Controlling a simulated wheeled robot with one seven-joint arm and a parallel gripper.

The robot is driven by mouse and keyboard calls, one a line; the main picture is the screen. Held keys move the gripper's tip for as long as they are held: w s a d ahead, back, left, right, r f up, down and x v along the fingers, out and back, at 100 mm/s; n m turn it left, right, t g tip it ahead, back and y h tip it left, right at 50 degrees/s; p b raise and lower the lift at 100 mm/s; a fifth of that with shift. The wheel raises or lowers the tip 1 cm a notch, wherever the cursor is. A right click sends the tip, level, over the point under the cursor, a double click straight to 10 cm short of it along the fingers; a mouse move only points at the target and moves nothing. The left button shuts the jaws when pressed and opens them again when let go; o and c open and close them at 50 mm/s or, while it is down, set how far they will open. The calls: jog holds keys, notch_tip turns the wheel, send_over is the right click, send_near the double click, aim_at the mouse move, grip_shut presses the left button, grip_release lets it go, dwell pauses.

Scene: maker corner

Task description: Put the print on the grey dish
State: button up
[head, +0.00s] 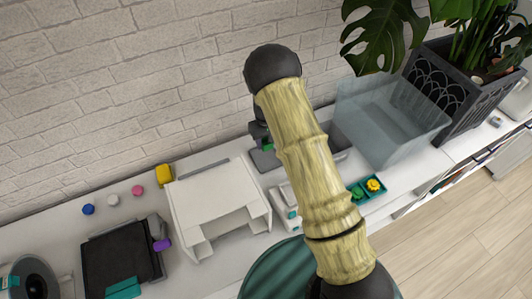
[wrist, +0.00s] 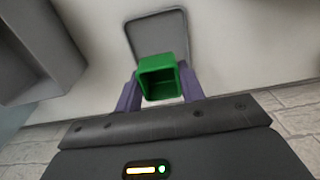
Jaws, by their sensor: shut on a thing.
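The print is a small green open box (wrist: 160,80), held between the two purple fingers of my gripper (wrist: 159,88) in the wrist view. The grey dish (wrist: 157,24) is a shallow rounded square on the white surface, just beyond the print, which overlaps its near part in that view. I cannot tell whether print and dish touch. In the head view a bit of the green print (head: 268,147) shows under my gripper, with the grey dish (head: 263,162) close below it. My arm hides part of this area.
A grey bin (wrist: 32,60) stands left in the wrist view. In the head view, a white printer-like stand (head: 215,192) is left of the dish, and a clear tub (head: 390,120) and a teal tray with a yellow piece (head: 361,197) are to the right. A brick wall rises behind.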

aim_at(266, 158)
jog(key=shift+f, duration=1.3)
jog(key=shift+f+p, duration=0.75)
jog(key=shift+f, duration=1.35)
jog(key=shift+f, duration=0.2)
jog(key=o, duration=1)
jog(key=shift+o, duration=0.2)
jog(key=shift+r, duration=0.1)
notch_tip(266, 158, up, 11)
jog(key=shift+r+b, duration=0.15)
jog(key=shift+b, duration=1.1)
jog(key=shift+r, duration=0.5)
